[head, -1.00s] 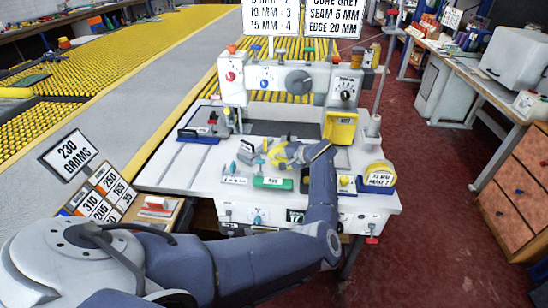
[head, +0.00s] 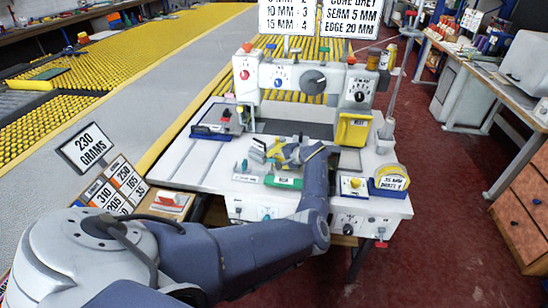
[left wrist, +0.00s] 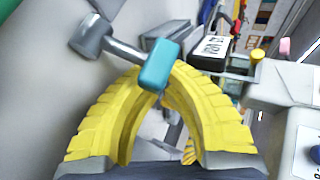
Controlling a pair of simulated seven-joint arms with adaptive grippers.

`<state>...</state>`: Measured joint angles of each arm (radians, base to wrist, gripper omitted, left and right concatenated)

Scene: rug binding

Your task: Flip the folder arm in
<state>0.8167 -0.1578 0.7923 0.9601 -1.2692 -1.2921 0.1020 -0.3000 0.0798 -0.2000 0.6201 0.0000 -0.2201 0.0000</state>
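The folder arm appears to be the grey metal lever with a teal grip (left wrist: 162,66) in the left wrist view. Its grey end (left wrist: 90,35) lies to the upper left. My left gripper (left wrist: 165,75) has yellow ribbed fingers that arch together, with their tips at the teal grip. The grip covers the place where the tips meet, so I cannot tell whether they pinch it or only touch it. In the head view the left gripper (head: 277,152) is low over the white machine bed (head: 215,172), beside the small grey and teal parts. My right gripper is not in view.
The sewing machine head (head: 312,79) stands behind the gripper. A green block (head: 283,182) lies in front of it, a yellow part (head: 353,130) to its right, and a yellow tape roll (head: 390,177) at the right edge. A black labelled block (left wrist: 211,50) is close by.

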